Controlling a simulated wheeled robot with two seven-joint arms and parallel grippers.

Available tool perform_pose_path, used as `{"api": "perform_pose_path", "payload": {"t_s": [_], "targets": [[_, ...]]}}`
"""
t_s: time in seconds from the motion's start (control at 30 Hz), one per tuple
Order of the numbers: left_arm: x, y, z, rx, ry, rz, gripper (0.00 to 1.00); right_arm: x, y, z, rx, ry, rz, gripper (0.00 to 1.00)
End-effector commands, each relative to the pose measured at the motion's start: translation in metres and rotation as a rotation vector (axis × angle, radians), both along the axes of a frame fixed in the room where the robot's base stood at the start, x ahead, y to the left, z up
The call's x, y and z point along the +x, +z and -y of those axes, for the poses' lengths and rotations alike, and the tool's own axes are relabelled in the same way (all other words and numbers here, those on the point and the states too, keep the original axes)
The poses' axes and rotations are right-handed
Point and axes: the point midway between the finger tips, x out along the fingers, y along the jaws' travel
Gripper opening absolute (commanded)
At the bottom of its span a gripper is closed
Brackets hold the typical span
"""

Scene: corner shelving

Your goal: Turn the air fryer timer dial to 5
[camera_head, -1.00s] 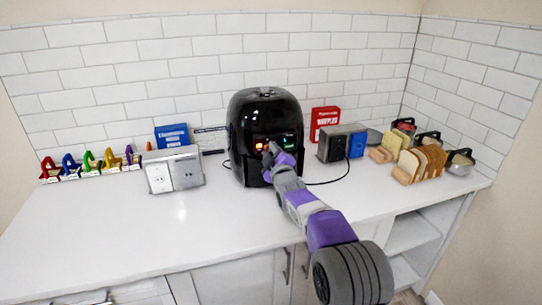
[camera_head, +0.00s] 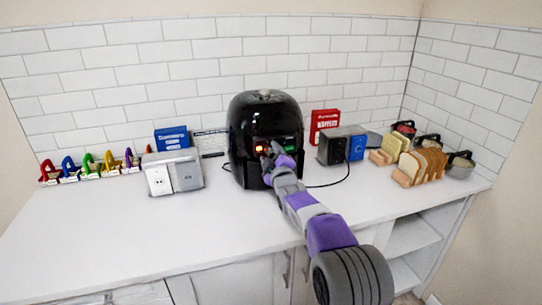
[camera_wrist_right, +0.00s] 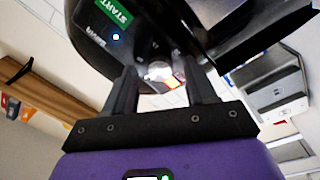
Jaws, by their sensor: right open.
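The black air fryer (camera_head: 262,105) stands against the tiled wall, its front panel lit orange and green. In the right wrist view its front (camera_wrist_right: 90,40) carries a green START label (camera_wrist_right: 114,11) and a small blue-white light. My right gripper (camera_head: 268,150) is at the lower front panel. In its wrist view the two dark fingers (camera_wrist_right: 157,82) are open, one on each side of a pale round dial (camera_wrist_right: 158,71). I cannot tell whether they touch it. The dial's number marks are not readable. My left gripper is not in view.
A grey socket box (camera_head: 173,172) stands left of the fryer, with colored letter-like stands (camera_head: 90,163) further left. A grey and blue box (camera_head: 342,145) and sliced bread (camera_head: 420,165) are to the right. A black cable lies beside the fryer. The front-left counter (camera_head: 130,225) is clear.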

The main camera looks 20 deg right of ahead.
Motion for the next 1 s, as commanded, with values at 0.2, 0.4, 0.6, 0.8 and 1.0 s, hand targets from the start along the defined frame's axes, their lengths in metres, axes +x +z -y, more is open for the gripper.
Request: {"api": "perform_pose_path", "payload": {"t_s": [0.2, 0.4, 0.6, 0.8, 1.0], "targets": [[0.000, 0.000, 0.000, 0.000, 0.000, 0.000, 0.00, -0.005, 0.000, 0.000, 0.001, 0.001, -0.001, 0.56], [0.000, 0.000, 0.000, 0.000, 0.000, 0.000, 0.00, -0.028, -0.001, -0.001, 0.004, 0.002, 0.000, 0.56], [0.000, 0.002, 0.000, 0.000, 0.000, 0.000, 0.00, -0.055, -0.002, 0.000, 0.002, 0.001, -0.001, 0.56], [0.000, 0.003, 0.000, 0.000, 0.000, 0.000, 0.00, -0.072, -0.004, 0.000, 0.002, 0.000, 0.000, 0.56], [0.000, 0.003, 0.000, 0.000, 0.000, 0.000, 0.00, -0.076, -0.004, 0.000, 0.000, 0.000, 0.000, 0.56]]}}
